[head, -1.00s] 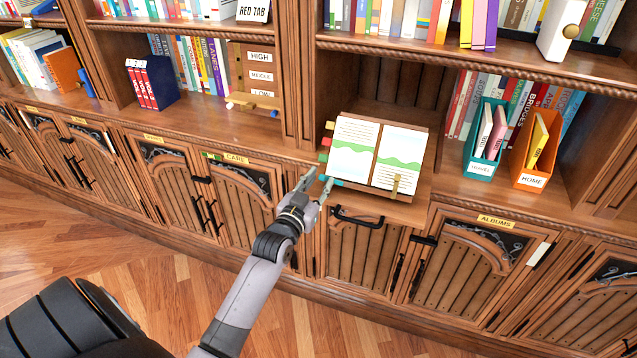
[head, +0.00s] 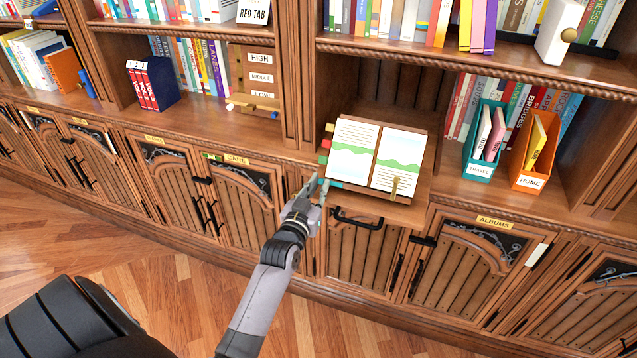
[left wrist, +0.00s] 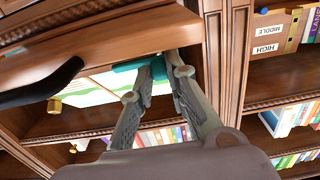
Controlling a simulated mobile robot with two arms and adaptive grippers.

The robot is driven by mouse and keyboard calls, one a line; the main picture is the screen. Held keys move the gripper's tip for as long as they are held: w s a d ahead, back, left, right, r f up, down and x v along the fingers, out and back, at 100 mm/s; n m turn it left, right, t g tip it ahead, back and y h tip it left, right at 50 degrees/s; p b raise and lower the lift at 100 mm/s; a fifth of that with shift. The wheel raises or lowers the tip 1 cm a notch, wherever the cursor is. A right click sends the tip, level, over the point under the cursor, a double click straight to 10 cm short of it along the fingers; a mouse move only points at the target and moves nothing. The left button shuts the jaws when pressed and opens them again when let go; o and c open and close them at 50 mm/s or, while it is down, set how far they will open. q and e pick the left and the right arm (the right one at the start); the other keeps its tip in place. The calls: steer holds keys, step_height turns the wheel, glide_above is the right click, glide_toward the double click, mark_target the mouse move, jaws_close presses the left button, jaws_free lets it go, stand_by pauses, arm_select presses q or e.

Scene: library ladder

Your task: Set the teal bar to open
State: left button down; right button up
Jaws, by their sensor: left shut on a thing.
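The teal bar (head: 336,184) is a small tab at the lower left of the book stand (head: 411,197), below green, red and yellow tabs on its left side. My left gripper (head: 319,184) is at the bar from the left and front. In the left wrist view the bar (left wrist: 126,67) reaches between the fingertips of my left gripper (left wrist: 162,66), which is shut on it. The fingers hide part of the bar. My right gripper is out of view.
An open book (head: 377,153) rests on the stand. A black drawer handle (head: 357,217) is just below right of my left gripper. A teal file box (head: 479,168) and an orange one (head: 523,180) stand to the right. The floor in front is clear.

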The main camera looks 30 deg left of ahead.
arm_select(q)
steer(key=c, duration=1.6)
jaws_free()
steer(key=shift+o, duration=0.2)
steer(key=shift+s, duration=0.1)
steer(key=v, duration=1.2)
steer(key=shift+f, duration=0.15)
